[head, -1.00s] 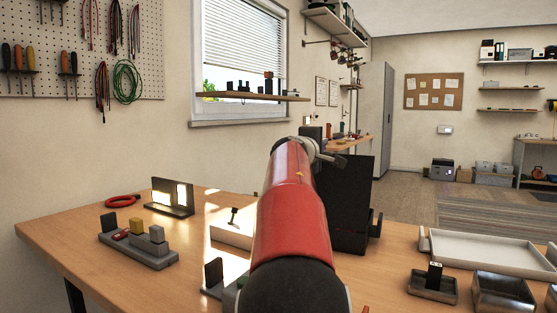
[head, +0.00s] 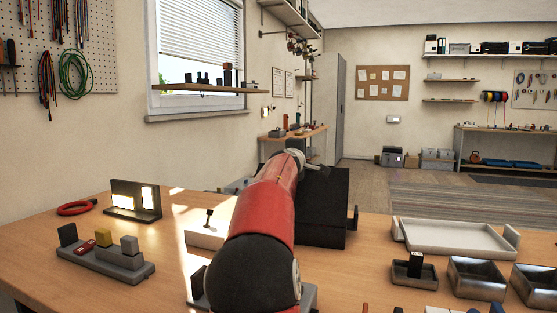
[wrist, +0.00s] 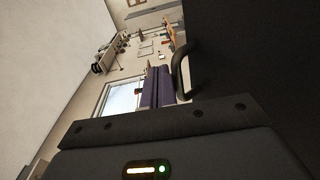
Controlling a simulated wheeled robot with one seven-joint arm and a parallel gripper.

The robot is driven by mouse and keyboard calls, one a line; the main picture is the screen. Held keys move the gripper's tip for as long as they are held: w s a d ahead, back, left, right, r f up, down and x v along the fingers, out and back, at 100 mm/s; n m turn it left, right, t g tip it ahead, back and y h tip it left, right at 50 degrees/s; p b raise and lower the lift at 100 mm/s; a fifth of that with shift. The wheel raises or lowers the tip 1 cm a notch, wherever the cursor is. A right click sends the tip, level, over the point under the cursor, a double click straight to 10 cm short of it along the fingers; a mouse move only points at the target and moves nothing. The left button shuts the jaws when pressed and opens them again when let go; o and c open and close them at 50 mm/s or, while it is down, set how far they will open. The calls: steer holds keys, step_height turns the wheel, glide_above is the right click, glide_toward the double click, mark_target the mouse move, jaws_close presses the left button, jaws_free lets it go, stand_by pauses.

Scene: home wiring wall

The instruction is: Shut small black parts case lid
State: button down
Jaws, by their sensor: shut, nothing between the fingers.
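The small black parts case (head: 320,238) stands on the wooden bench, just right of my red arm in the head view. My gripper (head: 318,168) is beyond the arm, at the far edge of the case. In the wrist view my gripper's purple-grey fingers (wrist: 157,86) are together and empty. A curved black handle (wrist: 180,72) and a large dark panel (wrist: 255,60), probably the case, are close on the right.
A white tray (head: 455,238) and metal bins (head: 477,279) stand right of the case. A grey block holder (head: 105,260), a red ring (head: 76,208) and a dark stand with lit panels (head: 134,200) are on the left. The window shelf (head: 208,89) is behind.

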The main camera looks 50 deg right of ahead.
steer(key=shift+w+d+f+y+p, duration=0.3)
steer(key=shift+d+f+y+p, duration=0.2)
steer(key=shift+d+f, duration=0.25)
steer(key=shift+a, duration=0.2)
stand_by(0.3)
